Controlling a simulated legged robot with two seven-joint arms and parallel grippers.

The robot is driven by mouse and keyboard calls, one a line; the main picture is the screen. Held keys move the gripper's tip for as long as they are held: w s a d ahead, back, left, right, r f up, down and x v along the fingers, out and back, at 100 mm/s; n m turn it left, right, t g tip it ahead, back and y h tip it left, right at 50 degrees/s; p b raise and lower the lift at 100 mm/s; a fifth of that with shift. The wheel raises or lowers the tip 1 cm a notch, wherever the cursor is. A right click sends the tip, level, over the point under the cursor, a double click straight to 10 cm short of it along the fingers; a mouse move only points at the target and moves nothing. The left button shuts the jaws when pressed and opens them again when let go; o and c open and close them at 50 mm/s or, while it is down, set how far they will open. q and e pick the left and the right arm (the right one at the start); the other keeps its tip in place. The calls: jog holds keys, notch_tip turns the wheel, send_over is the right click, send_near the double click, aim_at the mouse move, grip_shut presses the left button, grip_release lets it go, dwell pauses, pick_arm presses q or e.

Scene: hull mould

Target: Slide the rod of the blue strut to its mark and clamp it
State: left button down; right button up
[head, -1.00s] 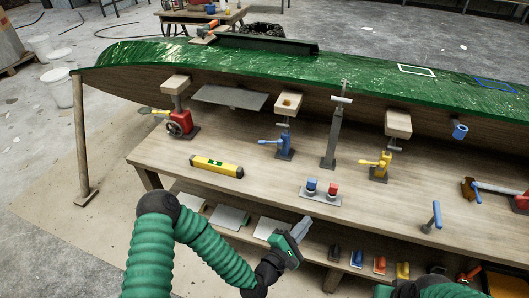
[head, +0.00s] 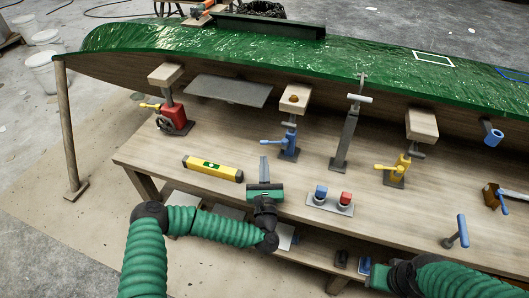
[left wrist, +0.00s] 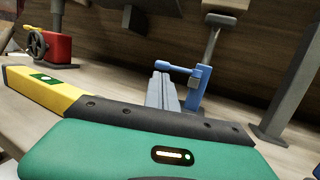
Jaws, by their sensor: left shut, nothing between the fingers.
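The blue strut (head: 289,140) stands on the bench under the hull, with a blue clamp lever to its left and a wooden pad (head: 295,96) on top. It also shows in the left wrist view (left wrist: 200,85), with its grey rod rising from the blue body. The mark on the rod is too small to tell. My left gripper (head: 264,160) is shut and empty, over the front of the bench, left of and nearer than the strut. In the left wrist view its fingers (left wrist: 163,90) point towards the strut's base, apart from it.
A yellow level (head: 213,168) lies to the left, and a plate with blue and red knobs (head: 330,201) to the right. A red jack (head: 173,118), a grey strut (head: 346,138) and a yellow strut (head: 398,170) stand along the green hull (head: 200,35).

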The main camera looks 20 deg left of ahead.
aim_at(263, 144)
pick_arm(q)
jog(key=x, duration=0.4)
jog(key=shift+s+a+r, duration=0.15)
jog(key=shift+w, duration=0.25)
jog(key=shift+d+r, duration=0.1)
jog(key=shift+d, duration=0.4)
jog(key=shift+a, duration=0.2)
jog(key=shift+w+a+b, duration=0.65)
jog(key=shift+b, duration=0.15)
jog(key=shift+r, duration=0.15)
jog(key=shift+d, duration=0.15)
pick_arm(e)
jog(key=shift+s+f, duration=0.3)
jog(key=shift+f, duration=0.25)
